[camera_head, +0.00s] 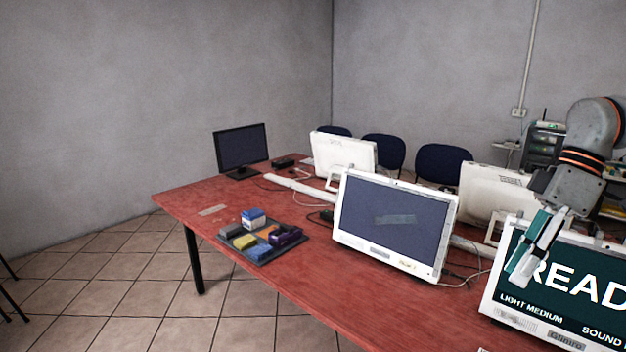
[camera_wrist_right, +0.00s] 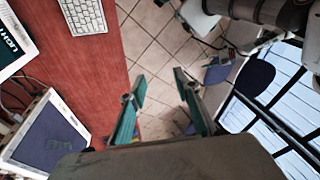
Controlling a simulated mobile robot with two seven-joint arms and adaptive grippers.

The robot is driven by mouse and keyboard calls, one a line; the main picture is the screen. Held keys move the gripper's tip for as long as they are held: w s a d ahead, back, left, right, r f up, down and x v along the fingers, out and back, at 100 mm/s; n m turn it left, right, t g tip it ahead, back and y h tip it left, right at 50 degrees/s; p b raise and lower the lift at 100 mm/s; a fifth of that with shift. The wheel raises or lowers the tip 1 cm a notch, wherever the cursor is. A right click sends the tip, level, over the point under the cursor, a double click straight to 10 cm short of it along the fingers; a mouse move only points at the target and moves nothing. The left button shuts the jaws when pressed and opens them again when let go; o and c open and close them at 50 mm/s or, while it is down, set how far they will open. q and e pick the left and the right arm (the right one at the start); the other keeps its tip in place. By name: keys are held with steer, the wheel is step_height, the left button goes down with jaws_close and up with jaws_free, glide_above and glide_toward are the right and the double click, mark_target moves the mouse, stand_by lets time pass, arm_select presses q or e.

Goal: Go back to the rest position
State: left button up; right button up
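My right gripper (camera_head: 522,262) shows at the right of the head view, with its arm coming in from the upper right. It is in front of the white monitor (camera_head: 600,285) with the "READ" screen and covers part of it. In the right wrist view the two teal fingers of this gripper (camera_wrist_right: 160,76) stand apart with nothing between them. Tiled floor shows between and beyond them. My left gripper is in neither view.
The red table (camera_head: 300,318) holds a middle white monitor (camera_head: 395,220), a black monitor (camera_head: 241,148), cables and a dark tray (camera_head: 233,243) of coloured boxes. A keyboard (camera_wrist_right: 83,14) shows in the right wrist view. Blue chairs (camera_head: 442,163) stand behind the table. Floor at left is mostly open.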

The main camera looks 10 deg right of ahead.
steer(key=w+a+f+m+t+y, duration=0.1)
steer(key=a+f+t+y, duration=0.15)
steer(key=f+t, duration=0.85)
steer(key=w+a+f+t+y, duration=0.1)
steer(key=a+f+t+y, duration=0.15)
steer(key=f, duration=1.65)
steer(key=s+a+f+m+g+h, duration=0.1)
steer(key=s+a+f+m+h, duration=0.1)
steer(key=s+a+f, duration=0.3)
steer(key=s+a+f+m+g+h, duration=0.1)
steer(key=s+a+f+h, duration=0.4)
steer(key=a+f, duration=0.7)
steer(key=shift+s+a+f+m, duration=0.2)
steer(key=shift+s+f+m, duration=0.4)
steer(key=shift+m, duration=0.1)
steer(key=shift+d, duration=0.15)
steer(key=shift+c, duration=0.6)
